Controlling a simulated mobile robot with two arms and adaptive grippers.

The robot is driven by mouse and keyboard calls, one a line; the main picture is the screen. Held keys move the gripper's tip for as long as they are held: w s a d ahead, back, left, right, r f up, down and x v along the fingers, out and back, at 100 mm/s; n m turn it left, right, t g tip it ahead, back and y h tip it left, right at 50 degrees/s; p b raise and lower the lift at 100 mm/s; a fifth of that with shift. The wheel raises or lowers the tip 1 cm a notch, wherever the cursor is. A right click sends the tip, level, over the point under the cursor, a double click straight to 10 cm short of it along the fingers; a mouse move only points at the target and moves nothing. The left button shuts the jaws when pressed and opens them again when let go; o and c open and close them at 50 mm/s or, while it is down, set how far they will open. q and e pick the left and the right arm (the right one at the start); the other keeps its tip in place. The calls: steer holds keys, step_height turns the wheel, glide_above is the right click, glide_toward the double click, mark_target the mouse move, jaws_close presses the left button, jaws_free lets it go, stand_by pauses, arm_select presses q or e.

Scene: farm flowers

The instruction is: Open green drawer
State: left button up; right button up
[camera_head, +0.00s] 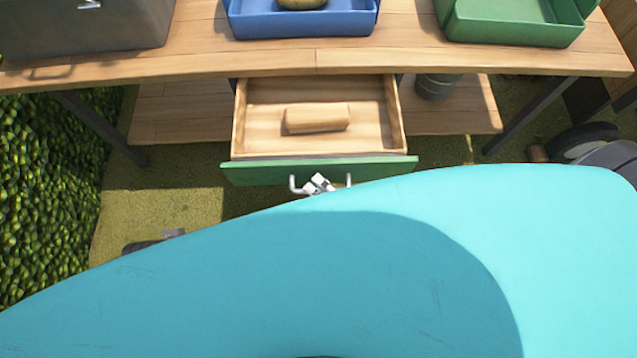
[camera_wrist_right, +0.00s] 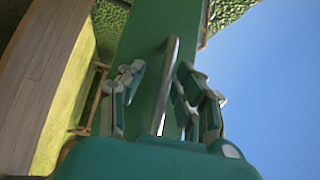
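The green drawer (camera_head: 318,171) is pulled out from under the table, with its pale wooden inside showing. Its green front also shows in the right wrist view (camera_wrist_right: 148,55). A metal handle (camera_head: 348,181) is on the front and runs as a bar through the wrist view (camera_wrist_right: 166,88). My right gripper (camera_head: 319,185) is at the handle. In the wrist view its fingers (camera_wrist_right: 163,100) are spread on either side of the bar, with a gap on the left; contact on the right side is unclear. My left gripper is not in view.
A wooden block (camera_head: 317,118) lies in the drawer. On the tabletop (camera_head: 400,58) are a grey box (camera_head: 85,30), a blue tray (camera_head: 300,25) and a green tray (camera_head: 515,30). A pot (camera_head: 437,86) stands on the lower shelf (camera_head: 465,110). A hedge (camera_head: 45,190) is at left.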

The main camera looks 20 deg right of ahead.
steer(key=shift+r, duration=0.1)
steer(key=v, duration=1.2)
stand_by(0.4)
